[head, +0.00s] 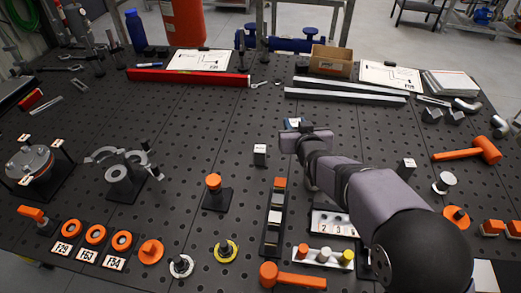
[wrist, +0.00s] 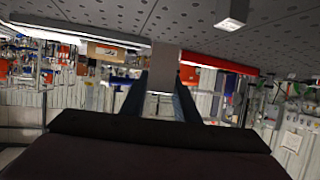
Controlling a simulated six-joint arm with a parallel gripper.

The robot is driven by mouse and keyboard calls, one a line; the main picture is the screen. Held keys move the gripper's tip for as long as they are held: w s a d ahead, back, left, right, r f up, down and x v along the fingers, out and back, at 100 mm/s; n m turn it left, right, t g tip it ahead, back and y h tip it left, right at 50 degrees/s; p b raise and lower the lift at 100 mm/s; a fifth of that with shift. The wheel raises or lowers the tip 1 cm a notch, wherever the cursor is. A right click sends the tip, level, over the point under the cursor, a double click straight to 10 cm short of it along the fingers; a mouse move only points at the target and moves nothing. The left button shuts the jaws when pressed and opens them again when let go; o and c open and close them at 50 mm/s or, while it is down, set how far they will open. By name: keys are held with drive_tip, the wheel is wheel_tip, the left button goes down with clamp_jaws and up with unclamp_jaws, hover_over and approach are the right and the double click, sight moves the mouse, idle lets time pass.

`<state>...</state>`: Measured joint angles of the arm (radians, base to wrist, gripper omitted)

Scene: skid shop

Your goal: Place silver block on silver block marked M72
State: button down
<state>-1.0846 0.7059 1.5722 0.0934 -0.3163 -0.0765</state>
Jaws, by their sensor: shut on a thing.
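My gripper (head: 294,124) is above the middle of the table, mostly hidden behind my wrist in the head view. In the wrist view its two dark blue fingers (wrist: 163,88) are shut on a silver-grey block (wrist: 165,66). A small silver block with a pale labelled top (head: 260,155) stands upright on the table, left of my gripper; it also shows at the top of the wrist view (wrist: 232,17). A similar silver block (head: 408,164) stands to the right of my arm. The labels are too small to read, so I cannot tell which is M72.
A black rack with blocks (head: 275,218) stands in front. An orange-topped post (head: 213,190) is to its left. A numbered plate (head: 333,223) lies beside my arm. A red bar (head: 188,75) and metal bars (head: 345,95) lie at the back. The table's left centre is clear.

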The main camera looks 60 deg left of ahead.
drive_tip(key=s+a+r+n+g, duration=0.1)
drive_tip(key=s+a+r, duration=0.5)
drive_tip(key=s+a, duration=0.1)
drive_tip(key=shift+y+b, duration=0.3)
drive_tip(key=shift+y, duration=0.1)
drive_tip(key=shift+s+d+f+n, duration=0.2)
drive_tip(key=shift+s+f+n, duration=0.15)
drive_tip(key=shift+f, duration=0.25)
idle(0.3)
hover_over(260, 148)
wheel_tip(260, 148, down, 5)
drive_tip(key=shift+f+p, duration=0.65)
drive_tip(key=shift+f, duration=1.85)
